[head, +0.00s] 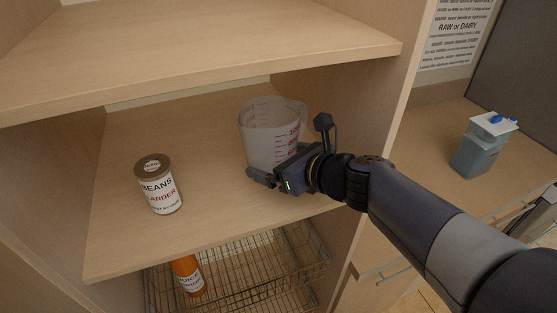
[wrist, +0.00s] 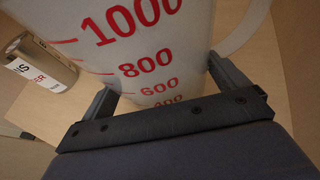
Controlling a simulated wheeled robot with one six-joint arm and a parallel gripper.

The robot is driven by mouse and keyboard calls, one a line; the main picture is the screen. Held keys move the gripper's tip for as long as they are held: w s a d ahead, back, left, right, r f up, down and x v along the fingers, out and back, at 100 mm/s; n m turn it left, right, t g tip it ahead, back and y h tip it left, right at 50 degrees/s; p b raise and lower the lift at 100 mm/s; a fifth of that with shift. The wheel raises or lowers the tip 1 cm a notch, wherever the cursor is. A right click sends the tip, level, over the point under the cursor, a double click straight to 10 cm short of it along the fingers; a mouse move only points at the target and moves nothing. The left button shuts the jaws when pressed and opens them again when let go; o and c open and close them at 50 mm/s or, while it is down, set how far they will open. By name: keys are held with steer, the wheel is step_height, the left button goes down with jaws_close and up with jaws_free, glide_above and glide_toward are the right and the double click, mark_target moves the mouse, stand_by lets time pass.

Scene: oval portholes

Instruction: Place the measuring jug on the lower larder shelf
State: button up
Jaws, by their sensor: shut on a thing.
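The measuring jug (head: 270,132) is a translucent white vessel with red markings and a handle on its right. My gripper (head: 275,180) is shut on the lower part of the jug's body. In the wrist view the jug (wrist: 135,55) fills the middle, between my two fingers (wrist: 160,85). The jug looks upright, over the back right of the larder shelf (head: 120,225) that also bears a can. My gripper hides the jug's base in the head view, so I cannot tell whether it touches the shelf.
A beans can (head: 159,185) stands on the same shelf, left of the jug; it also shows in the wrist view (wrist: 40,60). Another shelf (head: 200,50) is above. A wire basket (head: 240,265) with an orange bottle (head: 188,276) is below. A side panel (head: 385,110) bounds the right.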

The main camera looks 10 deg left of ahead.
steer(key=shift+f, duration=0.15)
steer(key=o, duration=0.7)
steer(key=shift+d+r, duration=0.1)
steer(key=shift+r, duration=0.2)
steer(key=p+v, duration=0.1)
steer(key=v, duration=1)
steer(key=shift+s+d+r, duration=0.1)
steer(key=shift+s+d, duration=0.15)
